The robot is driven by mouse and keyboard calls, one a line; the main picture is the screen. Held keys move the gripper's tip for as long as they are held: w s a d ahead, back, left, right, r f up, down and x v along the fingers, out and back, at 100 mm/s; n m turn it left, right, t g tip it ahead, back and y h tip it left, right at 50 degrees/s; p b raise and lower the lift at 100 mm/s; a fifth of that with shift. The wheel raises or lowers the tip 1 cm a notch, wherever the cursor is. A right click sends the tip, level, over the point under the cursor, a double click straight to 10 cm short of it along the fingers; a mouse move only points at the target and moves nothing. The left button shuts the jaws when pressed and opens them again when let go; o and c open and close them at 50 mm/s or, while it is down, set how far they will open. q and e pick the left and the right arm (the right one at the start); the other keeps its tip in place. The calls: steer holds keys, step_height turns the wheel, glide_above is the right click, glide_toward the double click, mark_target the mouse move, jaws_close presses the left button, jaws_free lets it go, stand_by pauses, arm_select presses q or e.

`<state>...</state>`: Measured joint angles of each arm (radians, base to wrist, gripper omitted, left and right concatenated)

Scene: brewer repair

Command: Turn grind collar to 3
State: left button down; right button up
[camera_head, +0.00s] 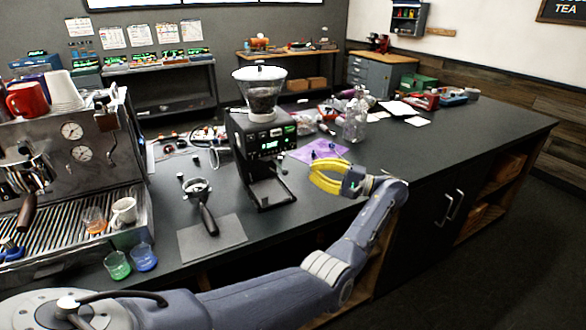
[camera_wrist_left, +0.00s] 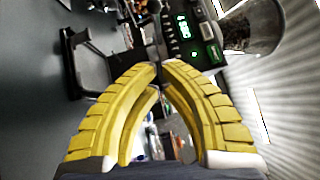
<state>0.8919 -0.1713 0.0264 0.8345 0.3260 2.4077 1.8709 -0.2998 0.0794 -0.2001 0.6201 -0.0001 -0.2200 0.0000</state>
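The black grinder (camera_head: 262,140) stands on the dark counter, with lit green displays on its front. A clear hopper (camera_head: 262,97) of dark beans sits on top, and a pale ring, likely the grind collar (camera_head: 261,116), shows at its base. Any numbers on it are too small to read. My left gripper (camera_head: 313,174) has yellow fingers and is in front and right of the grinder, apart from it. In the left wrist view its fingertips (camera_wrist_left: 160,64) come together with nothing seen held. The grinder's panel (camera_wrist_left: 183,28) and hopper (camera_wrist_left: 252,28) appear sideways beyond them. My right gripper is not in view.
The espresso machine (camera_head: 75,150) stands at the left. A clear bottle (camera_head: 355,120) and a purple sheet (camera_head: 320,150) are behind my left gripper.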

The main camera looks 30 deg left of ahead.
mark_target(279, 164)
arm_select(q)
steer(key=s+a+r, duration=0.1)
steer(key=s+a, duration=0.3)
steer(key=a, duration=0.1)
stand_by(0.3)
steer(key=shift+s+a+r, duration=0.1)
steer(key=shift+s+a, duration=0.05)
